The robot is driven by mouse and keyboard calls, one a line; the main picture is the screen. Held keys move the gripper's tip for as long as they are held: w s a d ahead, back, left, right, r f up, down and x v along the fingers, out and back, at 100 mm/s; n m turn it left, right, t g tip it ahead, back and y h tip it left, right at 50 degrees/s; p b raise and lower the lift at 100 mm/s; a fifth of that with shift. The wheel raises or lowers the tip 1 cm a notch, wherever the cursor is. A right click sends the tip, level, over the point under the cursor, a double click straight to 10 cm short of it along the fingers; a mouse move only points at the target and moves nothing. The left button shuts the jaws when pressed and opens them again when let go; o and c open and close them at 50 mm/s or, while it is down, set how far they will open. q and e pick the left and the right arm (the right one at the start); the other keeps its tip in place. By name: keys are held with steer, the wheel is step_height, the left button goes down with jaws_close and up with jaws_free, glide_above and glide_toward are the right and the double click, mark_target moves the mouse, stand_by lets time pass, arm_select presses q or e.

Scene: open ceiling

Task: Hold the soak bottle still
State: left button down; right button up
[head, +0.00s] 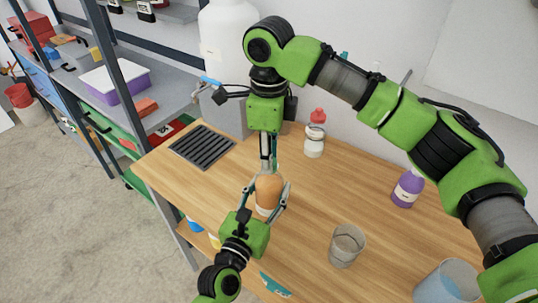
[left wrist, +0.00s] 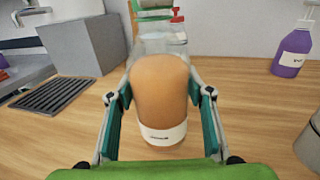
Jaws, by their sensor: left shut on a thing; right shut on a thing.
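The soak bottle (head: 267,189) appears to be the orange-brown bottle with a white label band, upright on the wooden table. In the left wrist view the bottle (left wrist: 160,92) sits between the two fingers of my left gripper (left wrist: 160,104), which is shut around its body. My left gripper (head: 266,196) reaches in from the bottom in the head view. My right gripper (head: 267,162) points down from above, its fingers close together at the bottle's top. They hide the top, so I cannot make out exactly what they grip.
A red-capped white bottle (head: 315,140) stands behind, a purple bottle (head: 408,190) to the right. A clear glass (head: 346,245) and a larger clear container (head: 445,285) stand nearer. A dark grate (head: 202,147) lies left. Shelves (head: 160,85) line the left wall.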

steer(key=o, duration=0.7)
steer(key=shift+r, duration=0.15)
steer(key=shift+r, duration=2.15)
steer(key=shift+c, duration=0.6)
